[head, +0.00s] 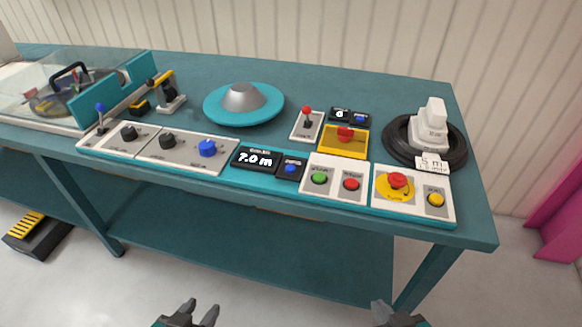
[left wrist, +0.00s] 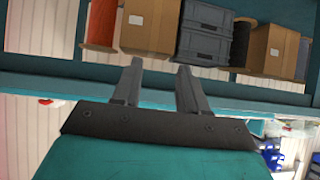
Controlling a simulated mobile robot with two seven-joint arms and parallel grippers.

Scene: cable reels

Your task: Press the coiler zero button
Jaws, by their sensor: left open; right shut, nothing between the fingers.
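A small blue button (head: 290,169) sits on a black plate at the front of the bench, just right of a black display (head: 257,158) reading 7.0 m. A second blue button (head: 359,119) sits further back, right of a small counter display (head: 340,115). The labels by both buttons are too small to read surely. My left gripper (head: 198,311) is open and empty at the bottom of the head view, well short of the bench. It also shows open in the left wrist view (left wrist: 160,66). My right gripper (head: 381,309) is shut and empty, at the bottom right.
A teal reel disc (head: 243,104) and black cable coil (head: 455,150) stand behind. The space before the bench is clear.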

